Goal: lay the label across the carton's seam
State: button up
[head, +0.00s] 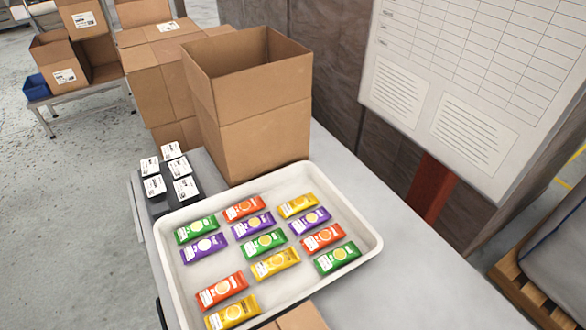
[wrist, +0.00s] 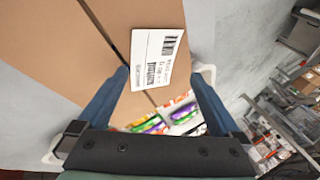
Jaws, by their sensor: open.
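In the wrist view a brown carton (wrist: 55,50) shows its top, with a dark seam running diagonally down to the right. A white label (wrist: 158,50) with black print and barcodes lies over the seam, its lower left part covering the line. The label looks flat on the carton; whether all of it touches, I cannot tell. My gripper (wrist: 158,76) is open, its two blue fingers apart on either side of the label's lower part. A corner of a carton (head: 300,317) shows at the bottom edge in the head view, where my gripper is not seen.
A white tray (head: 371,246) of colourful wrapped bars fills the table's middle. Several labels (head: 154,186) lie on a dark pad left of it. A tall open box (head: 255,130) stands behind. Table (head: 430,290) to the right is bare. A large printed board (head: 480,80) stands beyond.

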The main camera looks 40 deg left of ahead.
jog(key=a+r+p, duration=0.1)
jog(key=s+a+r+p, duration=0.1)
jog(key=a+p, duration=0.1)
jog(key=a+r+p, duration=0.1)
jog(key=a, duration=0.1)
jog(key=shift+s+a+r, duration=0.2)
jog(key=shift+s, duration=0.15)
jog(key=shift+s+a+r+p, duration=0.2)
jog(key=shift+a+p, duration=0.2)
jog(key=shift+a, duration=0.3)
